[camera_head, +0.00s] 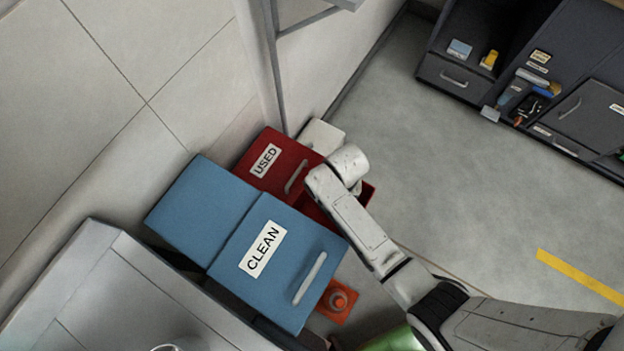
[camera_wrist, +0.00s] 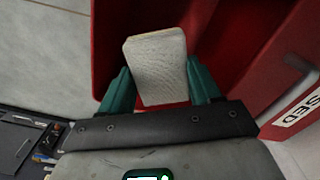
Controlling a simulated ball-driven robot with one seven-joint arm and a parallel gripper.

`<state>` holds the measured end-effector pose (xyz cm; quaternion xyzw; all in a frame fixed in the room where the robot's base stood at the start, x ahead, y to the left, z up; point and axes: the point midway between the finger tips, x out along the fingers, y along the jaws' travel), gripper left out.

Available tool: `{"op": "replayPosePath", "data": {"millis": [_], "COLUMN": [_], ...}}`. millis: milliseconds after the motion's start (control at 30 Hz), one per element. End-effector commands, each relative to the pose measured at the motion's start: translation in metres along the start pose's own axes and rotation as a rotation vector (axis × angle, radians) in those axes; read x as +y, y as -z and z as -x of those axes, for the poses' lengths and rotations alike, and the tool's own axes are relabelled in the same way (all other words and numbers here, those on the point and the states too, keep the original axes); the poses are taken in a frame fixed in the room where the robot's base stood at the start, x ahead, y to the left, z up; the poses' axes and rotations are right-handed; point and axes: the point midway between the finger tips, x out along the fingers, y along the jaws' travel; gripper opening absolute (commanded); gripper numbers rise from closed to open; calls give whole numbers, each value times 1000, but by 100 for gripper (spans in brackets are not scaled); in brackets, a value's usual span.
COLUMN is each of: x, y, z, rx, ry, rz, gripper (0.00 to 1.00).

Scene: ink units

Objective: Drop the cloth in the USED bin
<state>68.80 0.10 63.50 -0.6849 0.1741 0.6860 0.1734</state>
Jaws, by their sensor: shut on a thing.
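The cloth (camera_wrist: 157,60) is a cream, textured folded piece in the wrist view. My gripper (camera_wrist: 157,82) is shut on it, with a teal finger at each side. The red USED bin (camera_head: 283,146) stands behind the blue bin in the head view, its front partly hidden by my arm. In the wrist view, the red bin's open part (camera_wrist: 103,35) lies behind and around the cloth, with its handle and label at the right. I cannot tell how far the cloth is above it. In the head view my gripper and the cloth are hidden by my arm.
A blue CLEAN bin (camera_head: 225,240) stands closed beside the red one. An orange cone (camera_head: 338,300) is on the floor in front of it. A pale box (camera_head: 322,135) is behind the red bin. Dark cabinets (camera_head: 575,60) stand at upper right, with open grey floor between.

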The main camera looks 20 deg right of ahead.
Motion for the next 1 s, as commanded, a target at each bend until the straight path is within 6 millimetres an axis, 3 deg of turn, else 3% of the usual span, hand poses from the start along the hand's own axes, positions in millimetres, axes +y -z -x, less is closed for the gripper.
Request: {"op": "replayPosePath", "data": {"millis": [133,167,467,767,1000], "x": [0,0,0,0,0], "y": [0,0,0,0,1], "z": [1,1,1,4,38], "rx": [0,0,0,1,3], "ry": [0,0,0,0,2], "rz": [0,0,0,0,-1], "gripper": [34,64,92,92,92]}}
